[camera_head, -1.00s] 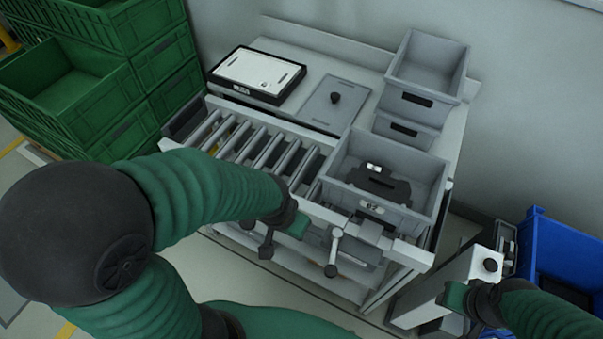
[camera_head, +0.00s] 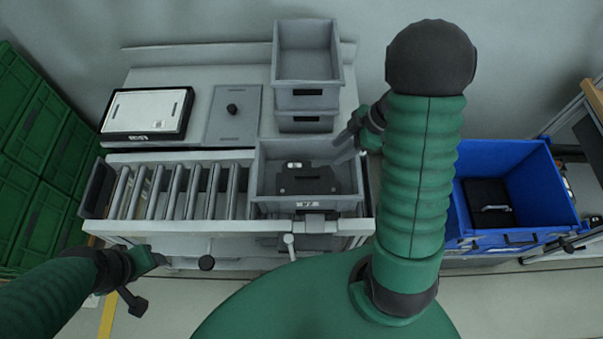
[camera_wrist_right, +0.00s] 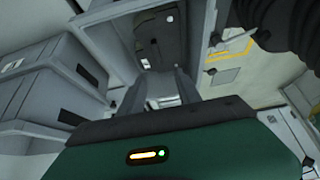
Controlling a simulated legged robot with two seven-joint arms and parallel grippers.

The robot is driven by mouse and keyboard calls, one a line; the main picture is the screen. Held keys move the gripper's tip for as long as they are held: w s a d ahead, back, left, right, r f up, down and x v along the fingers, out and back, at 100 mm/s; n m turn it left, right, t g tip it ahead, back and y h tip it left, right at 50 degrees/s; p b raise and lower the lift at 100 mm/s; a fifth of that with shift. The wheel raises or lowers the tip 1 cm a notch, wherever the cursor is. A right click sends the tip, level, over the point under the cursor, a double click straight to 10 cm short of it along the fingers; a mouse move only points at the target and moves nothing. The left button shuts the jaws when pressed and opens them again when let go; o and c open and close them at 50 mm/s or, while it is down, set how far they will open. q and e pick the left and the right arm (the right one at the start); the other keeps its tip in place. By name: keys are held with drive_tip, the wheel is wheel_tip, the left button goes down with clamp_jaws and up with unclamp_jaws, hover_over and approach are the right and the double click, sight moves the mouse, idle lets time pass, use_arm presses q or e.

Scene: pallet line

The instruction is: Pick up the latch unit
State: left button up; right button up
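A black unit (camera_head: 308,180), which looks like the latch unit, lies in the grey crate (camera_head: 258,185) at the right end of the roller conveyor.
Grey bins (camera_head: 307,55) are stacked behind the crate. A white-topped tray (camera_head: 148,108) and a grey plate with a black knob (camera_head: 232,110) lie on the table. Rollers (camera_head: 180,192) left of the crate are empty. A blue bin (camera_head: 545,190) stands right, green crates (camera_head: 30,150) left.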

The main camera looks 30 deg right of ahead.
approach(309, 175)
drive_tip(key=shift+w+a+f+b, duration=0.4)
drive_tip(key=shift+w+f+b, duration=0.15)
drive_tip(key=shift+f+b, duration=0.1)
drive_tip(key=shift+w+a+f, duration=0.25)
drive_tip(key=shift+a+f, duration=0.85)
drive_tip(key=shift+a, duration=0.1)
drive_tip(key=f, duration=0.1)
drive_tip(key=w+f, duration=0.1)
drive_tip(key=f, duration=0.1)
drive_tip(key=shift+f+b, duration=0.25)
drive_tip(key=shift+b, duration=0.05)
drive_tip(key=shift+d+f, duration=0.1)
drive_tip(key=shift+d, duration=0.25)
drive_tip(key=shift+a, duration=0.3)
drive_tip(key=c, duration=0.4)
drive_tip(key=shift+a+r, duration=0.2)
drive_tip(key=shift+a, duration=0.2)
clamp_jaws()
use_arm(q)
drive_tip(key=shift+w+d+f, duration=0.1)
drive_tip(key=shift+d+f, duration=0.05)
drive_tip(key=shift+f, duration=0.45)
drive_tip(key=shift+d+f, duration=0.1)
drive_tip(key=shift+f, duration=0.5)
use_arm(e)
drive_tip(key=shift+d, duration=0.4)
drive_tip(key=shift+s+a+f, duration=0.1)
drive_tip(key=shift+a, duration=0.05)
